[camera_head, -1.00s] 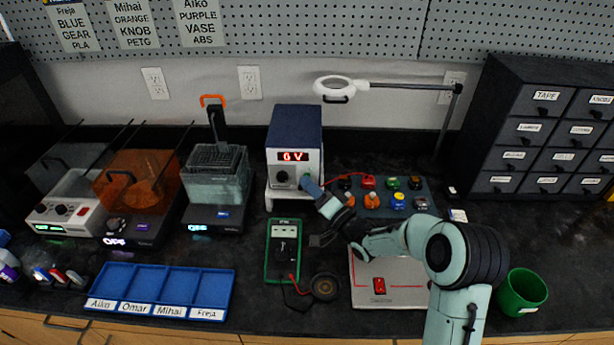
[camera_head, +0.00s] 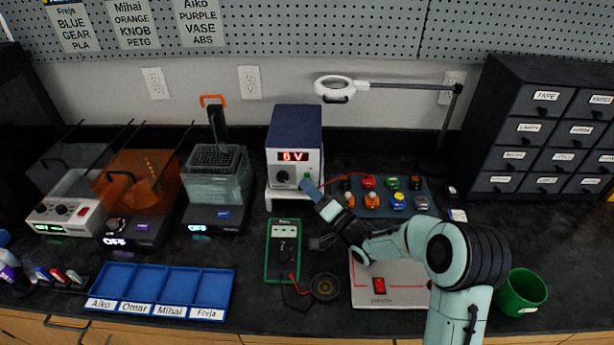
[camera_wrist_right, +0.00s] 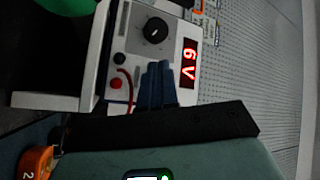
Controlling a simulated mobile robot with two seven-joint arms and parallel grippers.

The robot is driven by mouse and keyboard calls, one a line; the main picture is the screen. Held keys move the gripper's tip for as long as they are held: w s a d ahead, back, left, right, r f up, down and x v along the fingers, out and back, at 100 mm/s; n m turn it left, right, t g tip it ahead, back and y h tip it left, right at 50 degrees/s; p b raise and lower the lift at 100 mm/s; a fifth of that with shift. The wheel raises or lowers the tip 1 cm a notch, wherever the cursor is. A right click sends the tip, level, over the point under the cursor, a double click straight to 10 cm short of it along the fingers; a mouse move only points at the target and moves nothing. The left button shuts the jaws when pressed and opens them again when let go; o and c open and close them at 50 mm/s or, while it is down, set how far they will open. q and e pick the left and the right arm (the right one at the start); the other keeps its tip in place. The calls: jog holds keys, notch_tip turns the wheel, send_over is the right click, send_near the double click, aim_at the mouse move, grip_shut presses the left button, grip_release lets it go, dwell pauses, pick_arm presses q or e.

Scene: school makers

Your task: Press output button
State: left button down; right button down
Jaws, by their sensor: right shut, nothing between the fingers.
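The power supply (camera_head: 292,150) has a blue top and a white front, with a red display (camera_head: 293,156) reading "6 V" and a black knob (camera_head: 281,176). A small green spot (camera_head: 306,176) shows at the lower right of its front, just by my right fingertips. My right gripper (camera_head: 308,184) is shut and empty, its blue fingers pointing at the front panel. In the wrist view the fingers (camera_wrist_right: 155,85) cover the panel beside the knob (camera_wrist_right: 155,30) and display (camera_wrist_right: 188,63), hiding the output button area. I cannot tell whether they touch it. My left gripper is out of view.
A red lead (camera_wrist_right: 127,88) runs from the supply's terminals. A green multimeter (camera_head: 283,250) lies in front of it. A magnifier lamp (camera_head: 334,89) stands behind.

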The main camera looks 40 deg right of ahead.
jog(key=s+a, duration=0.4)
jog(key=shift+s, duration=0.3)
dwell(0.6)
